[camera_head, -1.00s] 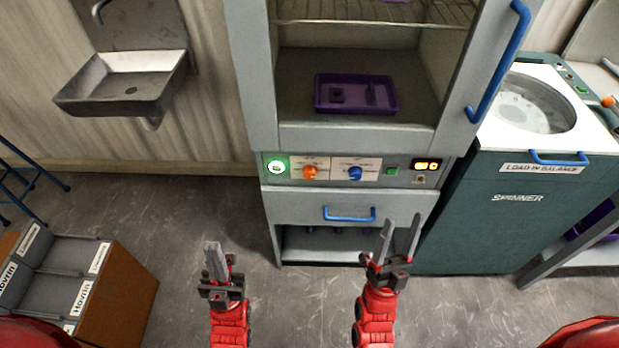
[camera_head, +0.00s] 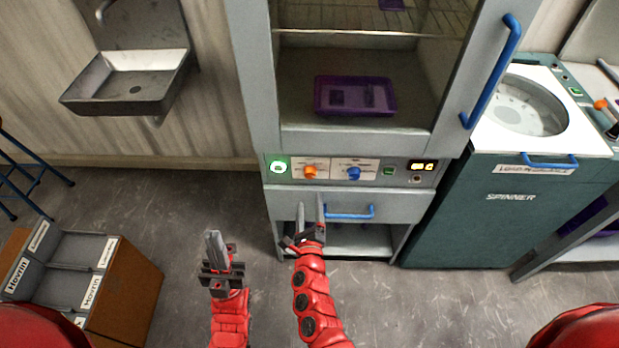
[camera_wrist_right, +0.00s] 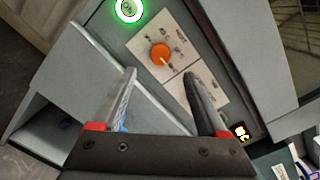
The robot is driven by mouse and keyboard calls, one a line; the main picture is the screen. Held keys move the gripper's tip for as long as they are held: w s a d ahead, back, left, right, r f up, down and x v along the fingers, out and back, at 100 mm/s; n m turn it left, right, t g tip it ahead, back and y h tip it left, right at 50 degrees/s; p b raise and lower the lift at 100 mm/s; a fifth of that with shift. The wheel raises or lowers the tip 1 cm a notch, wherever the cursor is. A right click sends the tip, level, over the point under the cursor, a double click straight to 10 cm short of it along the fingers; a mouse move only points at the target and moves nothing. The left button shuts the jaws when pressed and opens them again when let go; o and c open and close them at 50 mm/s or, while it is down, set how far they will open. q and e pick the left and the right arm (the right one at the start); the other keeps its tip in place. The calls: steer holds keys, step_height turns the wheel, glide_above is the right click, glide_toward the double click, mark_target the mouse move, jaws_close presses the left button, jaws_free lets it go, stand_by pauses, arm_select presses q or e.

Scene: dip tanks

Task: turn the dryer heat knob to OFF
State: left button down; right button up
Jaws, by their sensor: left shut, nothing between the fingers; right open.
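The dryer's control panel (camera_head: 398,179) has an orange knob (camera_head: 310,172) on the left and a blue knob (camera_head: 354,174) to its right, each on a white label plate. In the right wrist view the orange knob (camera_wrist_right: 160,54) sits ahead of the fingers, with a pale pointer mark on it; the label print is too small to read. My right gripper (camera_head: 310,206) is open and empty, just below the panel in front of the lower drawer, touching neither knob. My left gripper (camera_head: 214,240) is shut and empty, lower left of the dryer over the floor.
A lit green round button (camera_head: 278,167) is left of the orange knob. A blue drawer handle (camera_head: 349,212) is below the panel. A purple tray (camera_head: 355,96) sits inside the dryer. The spinner (camera_head: 500,215) stands at right, a brown box (camera_head: 130,290) at lower left.

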mark_target(310, 176)
steer(key=w+p, duration=0.1)
steer(key=w, duration=0.8)
steer(key=shift+w, duration=0.1)
steer(key=shift+f, duration=0.1)
jaws_close()
